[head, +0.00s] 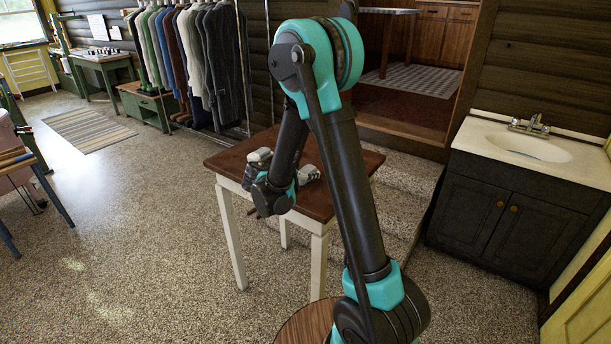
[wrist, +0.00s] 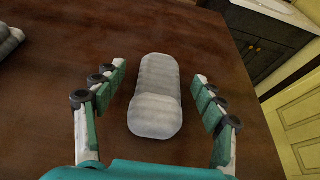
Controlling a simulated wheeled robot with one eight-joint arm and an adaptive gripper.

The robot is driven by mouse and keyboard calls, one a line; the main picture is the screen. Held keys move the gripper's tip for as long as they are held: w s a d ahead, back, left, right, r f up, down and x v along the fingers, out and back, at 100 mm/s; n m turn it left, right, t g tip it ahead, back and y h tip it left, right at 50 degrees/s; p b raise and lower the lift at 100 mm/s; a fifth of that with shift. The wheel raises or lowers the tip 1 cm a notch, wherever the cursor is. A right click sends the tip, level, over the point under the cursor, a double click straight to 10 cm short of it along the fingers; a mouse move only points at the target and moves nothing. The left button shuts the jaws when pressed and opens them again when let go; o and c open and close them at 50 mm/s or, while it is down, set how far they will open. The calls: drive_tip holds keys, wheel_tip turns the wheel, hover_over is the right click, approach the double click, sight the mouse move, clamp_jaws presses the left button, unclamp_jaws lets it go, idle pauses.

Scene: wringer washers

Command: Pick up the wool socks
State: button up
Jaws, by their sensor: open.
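A light grey, rounded, ribbed bundle that looks like the wool socks (wrist: 155,95) lies on the brown table top (wrist: 60,100) in the wrist view. My gripper (wrist: 160,73) is open, with one finger on each side of the bundle and a visible gap on both sides. A second grey bundle (wrist: 8,38) is cut off at the left edge of that view. In the head view, grey items show on the table, one left of my arm (head: 259,155) and one right of it (head: 308,174). My arm partly hides the table top there.
The small table (head: 345,165) has white legs. A sink cabinet (head: 510,195) stands to the right, and a stone step (head: 405,185) lies behind the table. A clothes rack (head: 200,60) stands at the back left. The speckled floor (head: 150,220) at left is largely clear.

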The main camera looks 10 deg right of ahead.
drive_tip(key=shift+w+d+f, duration=0.15)
drive_tip(key=shift+w+d, duration=0.05)
drive_tip(key=c, duration=1.3)
drive_tip(key=shift+o, duration=0.2)
wheel_tip(320, 180, up, 19)
drive_tip(key=n+t+y, duration=0.2)
drive_tip(key=n, duration=0.1)
hover_over(309, 165)
wheel_tip(309, 165, down, 9)
drive_tip(key=shift+w+f, duration=0.15)
drive_tip(key=f+y, duration=0.1)
drive_tip(key=f, duration=0.1)
drive_tip(key=d+f+n+y, duration=0.1)
drive_tip(key=f, duration=0.1)
drive_tip(key=f+n+t+y, duration=0.1)
drive_tip(key=f, duration=0.1)
drive_tip(key=shift+d, duration=0.4)
drive_tip(key=shift+d+f+n+y, duration=0.1)
drive_tip(key=shift+f+n+y, duration=0.2)
drive_tip(key=shift+f, duration=0.1)
